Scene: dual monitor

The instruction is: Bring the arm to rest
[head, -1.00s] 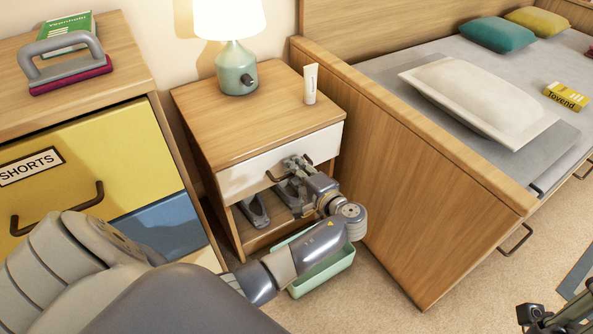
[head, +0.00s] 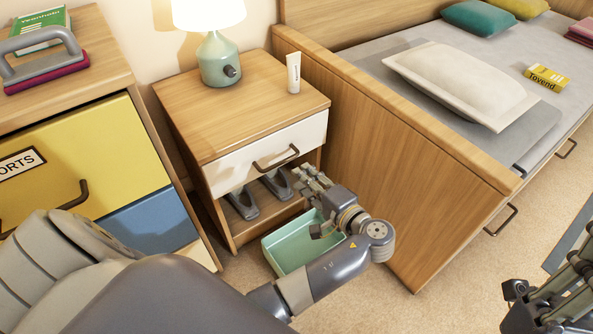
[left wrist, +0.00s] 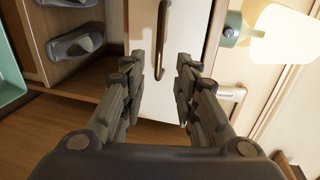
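My left gripper (head: 309,180) is in front of the nightstand, just below and right of the handle (head: 276,158) of its white drawer (head: 235,168). In the left wrist view the two fingers of the left gripper (left wrist: 160,68) stand apart with nothing held between them. The handle (left wrist: 162,35) shows ahead of the gap, clear of the fingers. The drawer looks shut. My right gripper (head: 530,298) is at the lower right, over the floor; its fingers are too unclear to tell open from shut.
Grey shoes (head: 243,202) sit on the nightstand's (head: 190,110) lower shelf. A green bin (head: 290,243) stands on the floor beneath my left forearm. A lamp (head: 219,62) and a white tube (head: 293,73) stand on top. The bed's wooden end panel (head: 375,160) is close on the right.

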